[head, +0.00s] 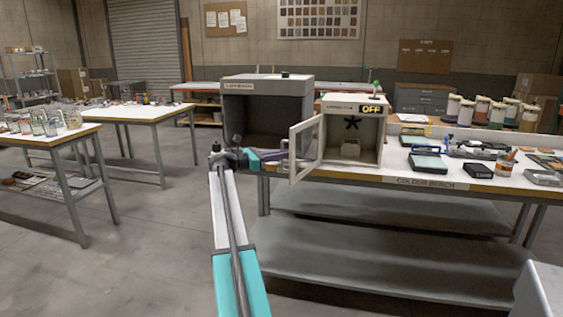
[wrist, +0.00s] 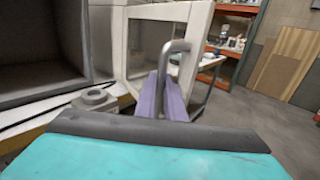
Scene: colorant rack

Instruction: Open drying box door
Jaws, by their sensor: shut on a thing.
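The drying box (head: 376,136) is a small cream cabinet on the colour bench, with an "OFF" sign at its top right and a dark fan inside. Its framed door (head: 306,148) stands open, swung out to the left of the box. The door also shows in the wrist view (wrist: 200,32), with its bent grey metal handle (wrist: 181,47). My gripper (head: 284,156) is at the door's outer left side. Its purple fingers (wrist: 165,98) are shut on the handle. The fingertips are small in the head view.
A larger grey light booth (head: 265,85) stands left of the drying box, behind my arm. The colour bench (head: 440,183) carries trays, tins and jars to the right. Open floor lies left of my arm, before another table (head: 150,112).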

